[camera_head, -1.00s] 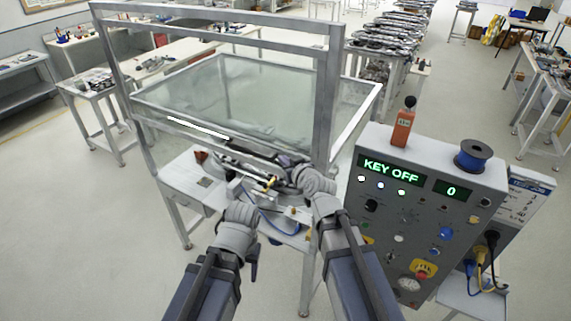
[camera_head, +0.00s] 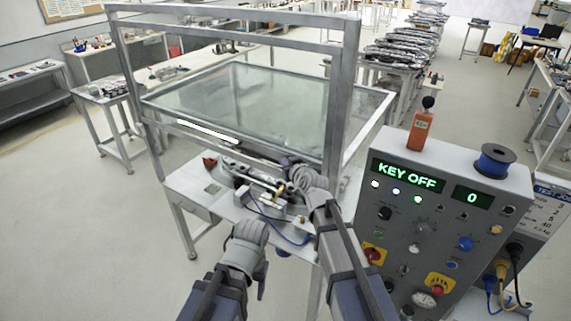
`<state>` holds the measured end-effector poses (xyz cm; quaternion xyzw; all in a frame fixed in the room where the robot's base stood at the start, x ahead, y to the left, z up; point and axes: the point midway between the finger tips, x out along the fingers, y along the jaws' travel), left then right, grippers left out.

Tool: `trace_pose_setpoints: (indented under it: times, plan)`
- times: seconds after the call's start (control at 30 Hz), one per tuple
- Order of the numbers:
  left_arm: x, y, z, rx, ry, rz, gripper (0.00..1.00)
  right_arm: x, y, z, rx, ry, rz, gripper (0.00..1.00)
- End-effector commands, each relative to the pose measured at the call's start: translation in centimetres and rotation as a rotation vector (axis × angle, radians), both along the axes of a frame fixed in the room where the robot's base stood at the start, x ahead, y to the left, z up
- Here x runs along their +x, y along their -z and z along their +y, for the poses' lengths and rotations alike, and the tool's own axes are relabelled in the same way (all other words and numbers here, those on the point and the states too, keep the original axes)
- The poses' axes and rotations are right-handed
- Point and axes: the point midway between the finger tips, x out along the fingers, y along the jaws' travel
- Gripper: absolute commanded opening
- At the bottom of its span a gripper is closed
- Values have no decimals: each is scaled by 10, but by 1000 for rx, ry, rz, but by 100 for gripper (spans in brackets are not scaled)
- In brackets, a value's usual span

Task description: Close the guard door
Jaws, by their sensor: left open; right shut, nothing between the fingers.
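The guard door (camera_head: 207,131) is a clear panel in a grey metal frame with a white strip along its lower front bar. Its front bar stands above the bench, leaving a gap through which the machine parts (camera_head: 268,180) show. My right gripper (camera_head: 290,168) is at this gap by the machine parts, shut and holding nothing. Its fingers are largely hidden by its own wrist, and I cannot tell whether it touches the door. My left gripper (camera_head: 262,283) is open and empty, lower and in front of the bench, apart from the door.
A grey control console (camera_head: 405,245) stands close on the right, its display reading KEY OFF and 0. On it are an orange block (camera_head: 421,132) and a blue spool (camera_head: 494,160). Floor at the left is clear.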

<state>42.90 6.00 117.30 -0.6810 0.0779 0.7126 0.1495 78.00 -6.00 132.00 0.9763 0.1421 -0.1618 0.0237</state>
Motion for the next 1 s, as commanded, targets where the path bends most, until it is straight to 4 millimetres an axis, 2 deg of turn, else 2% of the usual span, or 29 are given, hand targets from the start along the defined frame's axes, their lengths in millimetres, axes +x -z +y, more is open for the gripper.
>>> trace_pose_setpoints:
  times: [0.33,0.57,0.77,1.0]
  plan:
    - [0,3,0,0,0,0,60,0,3,0,0,0,0,0]
    - [0,20,0,0,-2,-1,60,0,20,0,0,0,0,0]
    - [0,51,0,-1,-4,-2,60,0,51,0,0,-1,1,0]
    - [1,106,0,0,0,-3,60,1,106,0,0,0,1,0]
